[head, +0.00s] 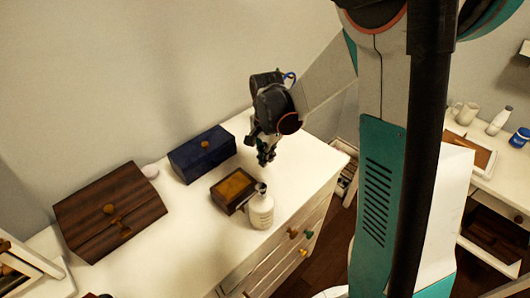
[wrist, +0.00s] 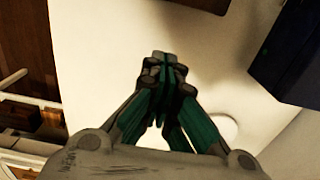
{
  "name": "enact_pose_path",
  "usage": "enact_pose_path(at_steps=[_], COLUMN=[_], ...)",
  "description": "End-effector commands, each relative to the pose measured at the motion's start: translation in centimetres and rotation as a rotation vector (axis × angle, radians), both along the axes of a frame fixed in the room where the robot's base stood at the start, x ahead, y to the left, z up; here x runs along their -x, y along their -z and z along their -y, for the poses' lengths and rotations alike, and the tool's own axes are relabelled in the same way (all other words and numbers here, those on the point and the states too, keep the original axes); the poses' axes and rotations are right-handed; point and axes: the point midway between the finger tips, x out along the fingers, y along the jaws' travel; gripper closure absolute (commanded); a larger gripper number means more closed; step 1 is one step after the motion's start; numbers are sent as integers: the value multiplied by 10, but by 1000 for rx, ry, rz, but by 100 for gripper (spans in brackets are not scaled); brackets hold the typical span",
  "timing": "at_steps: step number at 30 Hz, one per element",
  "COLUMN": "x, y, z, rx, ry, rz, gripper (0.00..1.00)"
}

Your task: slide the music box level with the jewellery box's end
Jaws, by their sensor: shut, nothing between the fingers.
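The small brown box with a gold-toned lid panel (head: 233,188), which looks like the music box, lies on the white dresser top. The dark blue box with a small clasp (head: 203,153), which I take as the jewellery box, lies behind it and to its left, with a gap between them. My gripper (head: 266,158) is shut and empty, to the right of both boxes and apart from them. In the wrist view my gripper (wrist: 164,62) points down over bare white top. The blue box (wrist: 292,52) shows at the right, and a brown box edge (wrist: 203,4) at the top.
A large wooden chest (head: 108,211) and a small pale round item (head: 150,171) are at the left. The dresser top (head: 310,158) is clear toward its right end.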

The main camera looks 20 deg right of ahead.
Motion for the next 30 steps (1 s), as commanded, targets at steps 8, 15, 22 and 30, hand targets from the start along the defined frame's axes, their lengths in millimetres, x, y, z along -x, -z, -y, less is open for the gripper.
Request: enact_pose_path(at_steps=[8,15,22,30], x=[3,14,16,16], y=[48,46,44,44], z=[-8,-32,-37,-40], rx=[0,0,0,0], ry=[-4,-2,-1,-2], rz=[1,0,0,0], gripper=[100,100,100,100])
